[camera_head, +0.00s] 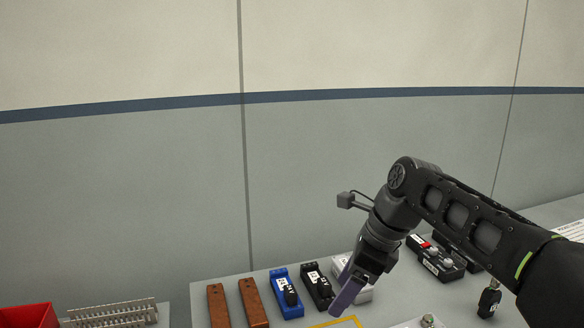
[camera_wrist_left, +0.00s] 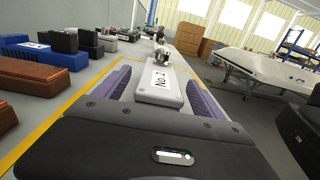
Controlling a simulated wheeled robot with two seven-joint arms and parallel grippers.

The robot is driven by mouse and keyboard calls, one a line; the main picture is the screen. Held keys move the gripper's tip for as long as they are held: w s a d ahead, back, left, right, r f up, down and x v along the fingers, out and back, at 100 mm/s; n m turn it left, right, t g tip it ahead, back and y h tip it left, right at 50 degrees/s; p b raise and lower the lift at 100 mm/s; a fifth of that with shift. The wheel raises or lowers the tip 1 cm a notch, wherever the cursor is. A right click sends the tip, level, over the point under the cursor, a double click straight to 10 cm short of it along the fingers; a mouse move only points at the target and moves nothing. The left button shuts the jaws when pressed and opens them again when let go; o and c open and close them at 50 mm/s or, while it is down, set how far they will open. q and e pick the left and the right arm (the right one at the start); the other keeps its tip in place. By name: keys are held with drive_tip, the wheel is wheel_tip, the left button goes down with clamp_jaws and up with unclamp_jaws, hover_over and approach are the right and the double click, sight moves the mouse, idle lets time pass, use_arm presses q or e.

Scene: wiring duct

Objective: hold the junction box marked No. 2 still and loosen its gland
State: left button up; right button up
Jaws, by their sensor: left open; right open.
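The junction box marked No. 2 (camera_wrist_left: 164,83) is a pale box with a white label, seen in the left wrist view. A metallic fitting, apparently its gland (camera_wrist_left: 160,58), shows at its far end. My left gripper (camera_wrist_left: 157,76) is open, with a purple finger along each side of the box; I cannot tell whether they touch it. In the head view my right gripper (camera_head: 347,292) is open and points down above the table, in front of a white part.
Brown blocks (camera_head: 253,303), a blue terminal part (camera_head: 286,292) and a black one (camera_head: 318,286) stand in a row on the table. A yellow outline (camera_head: 340,322) marks the table. A red bin (camera_head: 27,316) and a slotted duct piece (camera_head: 112,315) lie left.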

use_arm(q)
drive_tip(key=v, duration=0.8)
drive_tip(key=shift+d, duration=0.1)
